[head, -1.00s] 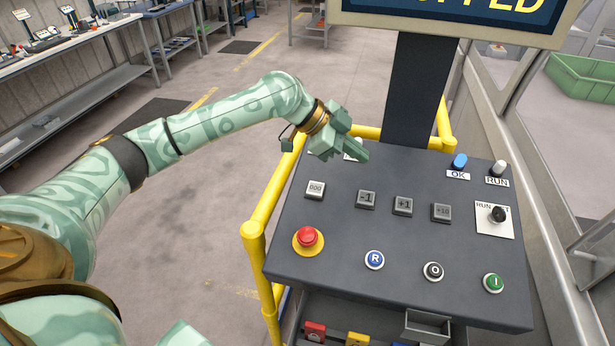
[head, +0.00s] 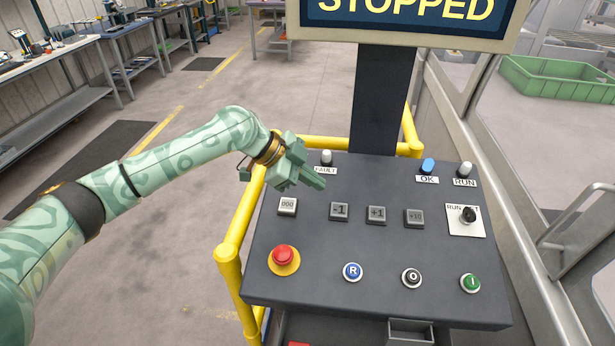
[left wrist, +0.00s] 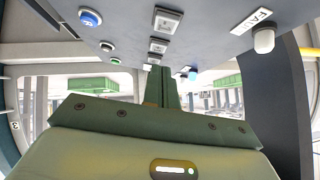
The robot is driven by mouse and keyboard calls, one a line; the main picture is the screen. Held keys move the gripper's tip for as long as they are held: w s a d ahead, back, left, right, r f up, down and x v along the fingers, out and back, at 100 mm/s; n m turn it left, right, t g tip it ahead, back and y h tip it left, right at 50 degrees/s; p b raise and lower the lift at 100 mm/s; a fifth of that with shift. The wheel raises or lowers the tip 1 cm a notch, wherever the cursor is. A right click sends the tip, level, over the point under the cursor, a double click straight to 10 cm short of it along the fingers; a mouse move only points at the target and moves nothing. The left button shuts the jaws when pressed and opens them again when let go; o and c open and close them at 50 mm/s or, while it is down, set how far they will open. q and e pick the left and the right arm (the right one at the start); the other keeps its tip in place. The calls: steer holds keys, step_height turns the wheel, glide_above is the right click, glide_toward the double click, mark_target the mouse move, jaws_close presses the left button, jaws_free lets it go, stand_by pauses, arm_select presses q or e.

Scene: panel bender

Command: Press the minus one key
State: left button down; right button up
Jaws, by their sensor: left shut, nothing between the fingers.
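The minus one key (head: 339,211) is a grey square button marked "-1" on the dark sloping panel (head: 310,250), between the 000 key (head: 287,206) and the +1 key (head: 376,215). My left gripper (head: 318,181) is shut and empty, up and left of the minus one key in the head view. It looks apart from the key; the exact height is hard to tell. In the left wrist view the shut fingers (left wrist: 162,88) point toward a row of grey keys; the nearest, probably the minus one key (left wrist: 168,18), has no readable label. My right gripper is not in view.
The +10 key (head: 414,218), red stop button (head: 283,255), blue R button (head: 352,271) and FAULT lamp (head: 326,157) are nearby. A yellow rail (head: 240,225) borders the panel. The screen (head: 410,12) above reads STOPPED.

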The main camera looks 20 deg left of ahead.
mark_target(343, 210)
arm_select(q)
steer(key=x, duration=0.6)
steer(key=shift+r, duration=0.1)
steer(key=f, duration=0.3)
steer(key=shift+w+f, duration=0.15)
steer(key=shift+w, duration=0.15)
steer(key=shift+w+f, duration=0.1)
steer(key=shift+f, duration=0.25)
steer(key=shift+f, duration=0.1)
